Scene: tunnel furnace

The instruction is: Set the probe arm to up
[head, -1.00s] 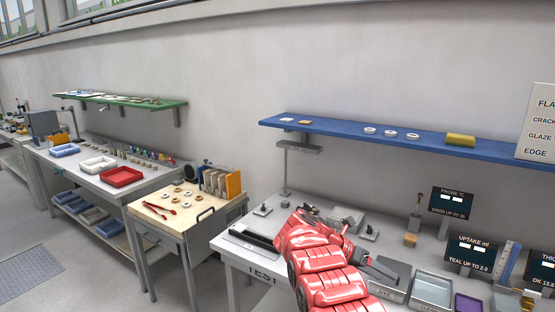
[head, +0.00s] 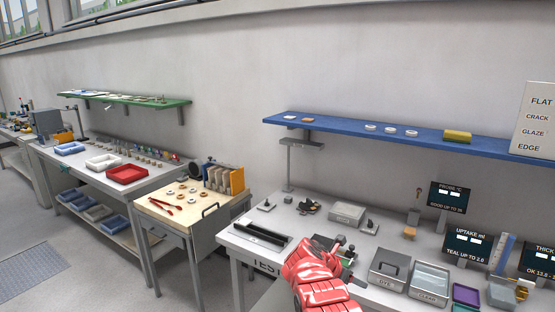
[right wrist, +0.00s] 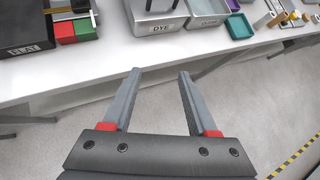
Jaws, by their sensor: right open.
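A small stand with a thin upright stem (head: 416,196) and a tan block (head: 409,232) are beside the dark PROBE °C display (head: 452,197) at the back of the test table. I cannot tell for sure which part is the probe arm. My right arm reaches in from the bottom of the head view; its gripper is mostly hidden there. In the right wrist view my right gripper (right wrist: 160,72) is open and empty, with its two fingers apart at the front table edge and floor beneath. My left gripper is not in view.
A grey DYE box (head: 389,271) and a CLEAR tray (head: 429,284) stand right of my arm. A black FLAT box (right wrist: 28,30) with red and green blocks lies near the edge. A slotted black holder (head: 260,233) is left. A blue shelf (head: 340,127) overhangs the back.

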